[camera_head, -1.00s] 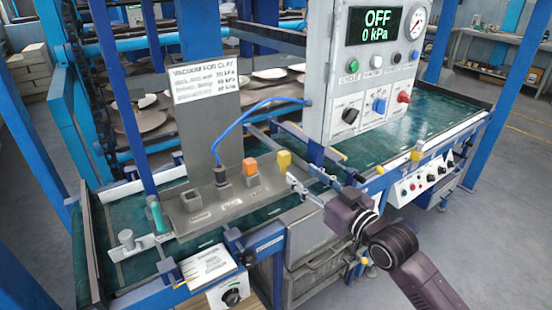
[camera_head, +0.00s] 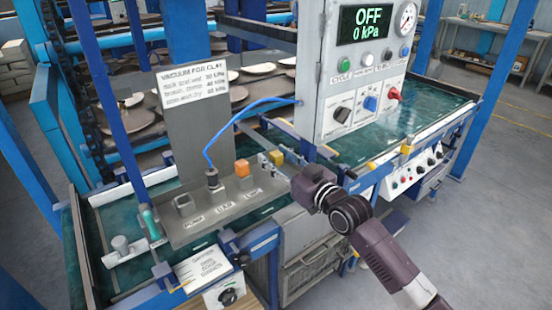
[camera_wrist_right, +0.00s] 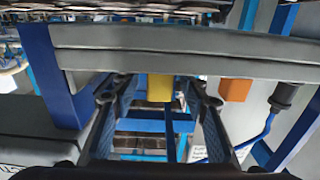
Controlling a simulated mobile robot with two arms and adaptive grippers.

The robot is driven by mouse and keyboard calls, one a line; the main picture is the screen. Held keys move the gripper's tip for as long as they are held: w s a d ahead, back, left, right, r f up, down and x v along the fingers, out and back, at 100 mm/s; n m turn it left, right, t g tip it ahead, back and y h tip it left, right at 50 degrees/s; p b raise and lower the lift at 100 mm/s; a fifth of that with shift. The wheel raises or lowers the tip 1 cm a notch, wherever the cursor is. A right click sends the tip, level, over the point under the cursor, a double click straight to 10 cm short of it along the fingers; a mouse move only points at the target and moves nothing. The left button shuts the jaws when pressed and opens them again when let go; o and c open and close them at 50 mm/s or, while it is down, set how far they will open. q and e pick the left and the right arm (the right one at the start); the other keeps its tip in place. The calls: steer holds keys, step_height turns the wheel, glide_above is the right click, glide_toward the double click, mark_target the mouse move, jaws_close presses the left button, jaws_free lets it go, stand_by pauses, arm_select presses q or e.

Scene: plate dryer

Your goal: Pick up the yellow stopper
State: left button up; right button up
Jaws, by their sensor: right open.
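The yellow stopper (camera_head: 277,157) is a small block at the right end of the grey panel, partly hidden by my right gripper in the head view. In the right wrist view the yellow stopper (camera_wrist_right: 160,87) shows between the two fingers, near their tips, with gaps on both sides. My right gripper (camera_head: 272,164) is open and reaches in from the right to the stopper. Its fingers also show in the right wrist view (camera_wrist_right: 158,100). I see no contact with the stopper. My left gripper is not in view.
An orange stopper (camera_head: 242,168) stands just left of the yellow one. A black fitting with a blue hose (camera_head: 212,178) is further left on the grey panel (camera_head: 222,215). The control box (camera_head: 350,75) with its OFF display stands close by on the right.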

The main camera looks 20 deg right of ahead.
steer(key=c, duration=1.1)
